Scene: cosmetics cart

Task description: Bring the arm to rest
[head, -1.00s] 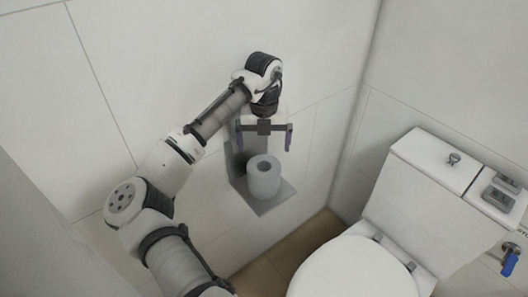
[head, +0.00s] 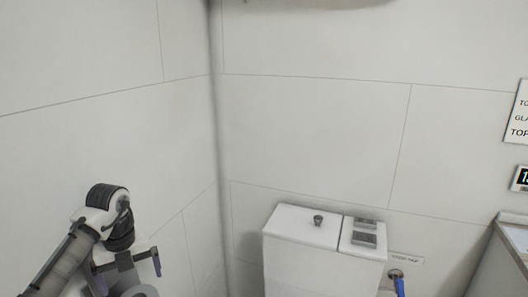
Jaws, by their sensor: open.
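My gripper (head: 127,272) is at the lower left of the head view, at the end of my arm. Its two fingers are spread apart, with nothing between them that I can see. I cannot tell how much height separates the fingers from the roll. The shelf under the roll is out of view.
White tiled walls meet in a corner right of my arm. A white toilet tank (head: 285,243) stands at the lower middle, with a knob (head: 318,220) on its lid. A blue valve handle (head: 398,286), wall sign (head: 518,118) and small display (head: 521,178) are at the right.

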